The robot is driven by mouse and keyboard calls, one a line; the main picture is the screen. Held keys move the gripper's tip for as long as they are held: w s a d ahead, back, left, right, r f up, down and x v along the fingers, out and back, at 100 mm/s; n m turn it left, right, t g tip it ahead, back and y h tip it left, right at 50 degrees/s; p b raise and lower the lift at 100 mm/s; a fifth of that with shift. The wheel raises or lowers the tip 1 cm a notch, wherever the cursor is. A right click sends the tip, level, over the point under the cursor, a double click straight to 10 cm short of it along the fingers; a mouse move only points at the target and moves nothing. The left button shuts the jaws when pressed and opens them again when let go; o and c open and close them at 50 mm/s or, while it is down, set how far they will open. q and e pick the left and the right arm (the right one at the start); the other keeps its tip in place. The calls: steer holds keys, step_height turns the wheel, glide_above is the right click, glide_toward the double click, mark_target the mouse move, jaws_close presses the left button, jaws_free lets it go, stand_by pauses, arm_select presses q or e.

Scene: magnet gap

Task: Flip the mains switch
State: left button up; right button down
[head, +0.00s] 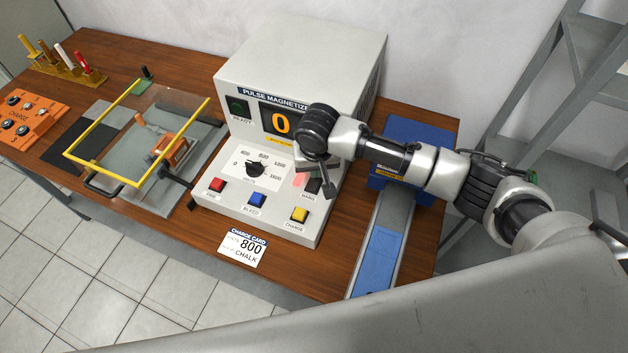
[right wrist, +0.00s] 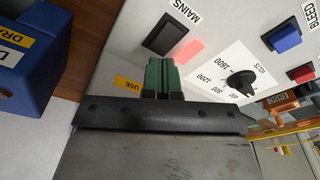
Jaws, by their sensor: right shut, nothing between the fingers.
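The mains switch (head: 313,186) is a dark rocker on the sloped front of the grey-white pulse magnetizer (head: 268,195), above the MAINS label. In the right wrist view the black rocker (right wrist: 165,33) shows clearly beside the label, with a pink-red patch (right wrist: 188,51) next to it. My right gripper (head: 328,192) is at the panel by the switch and partly covers this area. In the right wrist view its green fingertips (right wrist: 162,74) are together and empty, just short of the switch. I cannot tell whether they touch the panel. My left gripper is not in view.
The panel also has a dial (head: 255,170), a red button (head: 217,184), a blue button (head: 256,200) and a yellow button (head: 299,214). The display (head: 281,123) reads 0. A yellow-framed clear guard (head: 103,131) stands left; a blue unit (head: 412,138) stands right.

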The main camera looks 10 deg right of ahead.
steer(key=shift+s+f+b, duration=0.1)
steer(key=shift+f+b, duration=0.45)
steer(key=shift+f, duration=1)
stand_by(0.6)
step_height(320, 180, up, 7)
steer(key=p, duration=0.8)
steer(key=shift+p, duration=0.3)
stand_by(0.5)
